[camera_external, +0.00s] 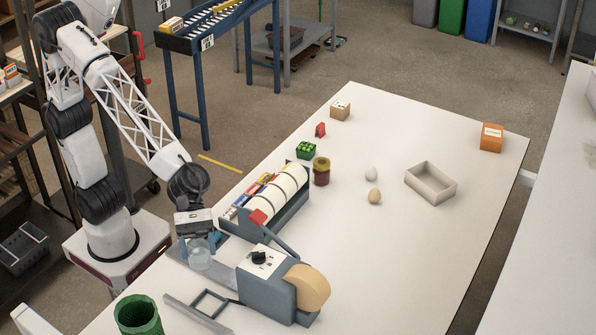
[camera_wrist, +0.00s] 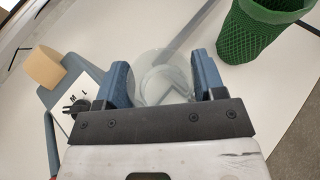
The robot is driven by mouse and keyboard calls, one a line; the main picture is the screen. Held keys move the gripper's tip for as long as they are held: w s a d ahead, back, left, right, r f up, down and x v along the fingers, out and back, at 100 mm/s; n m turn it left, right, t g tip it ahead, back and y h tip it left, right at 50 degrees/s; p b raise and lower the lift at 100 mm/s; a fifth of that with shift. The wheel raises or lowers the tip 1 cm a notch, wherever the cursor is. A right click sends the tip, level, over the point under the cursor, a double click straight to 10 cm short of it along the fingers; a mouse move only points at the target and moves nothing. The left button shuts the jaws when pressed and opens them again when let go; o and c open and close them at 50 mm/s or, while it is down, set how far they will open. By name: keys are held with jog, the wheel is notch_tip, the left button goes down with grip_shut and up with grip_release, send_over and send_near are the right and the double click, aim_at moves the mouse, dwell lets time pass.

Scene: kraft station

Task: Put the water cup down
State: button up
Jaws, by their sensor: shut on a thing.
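A clear, see-through water cup (camera_external: 200,258) is at the near left edge of the white table, below my gripper (camera_external: 198,240). In the wrist view the cup (camera_wrist: 163,80) shows between the two blue fingers of my gripper (camera_wrist: 162,80). The fingers are shut on it. The cup looks upright. I cannot tell whether its base touches the table.
A grey tape dispenser (camera_external: 262,285) stands close to the right of the cup, with a rack of tape rolls (camera_external: 280,195) behind it. A green mesh bin (camera_external: 138,315) stands nearer the camera. A grey metal frame (camera_external: 210,305) lies between.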

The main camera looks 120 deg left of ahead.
notch_tip(320, 180, up, 3)
jog(key=shift+w+a+r, duration=0.15)
jog(key=shift+a+r, duration=0.05)
jog(key=shift+a, duration=0.05)
jog(key=w+a+r+n+t+y, duration=0.1)
jog(key=w+a, duration=0.4)
jog(key=a, duration=1)
jog(key=w+a+r+n, duration=0.1)
jog(key=w+a, duration=0.4)
jog(key=a, duration=1)
jog(key=w+a+r+n+t+y, duration=0.1)
jog(key=w+a, duration=0.5)
jog(key=a, duration=0.9)
jog(key=s+a+f+n+y, duration=0.1)
jog(key=s+a, duration=0.3)
jog(key=a, duration=0.9)
jog(key=s+a+f+t+y, duration=0.1)
jog(key=s+a, duration=0.4)
jog(key=a, duration=0.9)
jog(key=s+a+f+n, duration=0.1)
jog(key=s+a, duration=0.3)
jog(key=a, duration=0.9)
notch_tip(320, 180, down, 11)
jog(key=shift+d, duration=0.15)
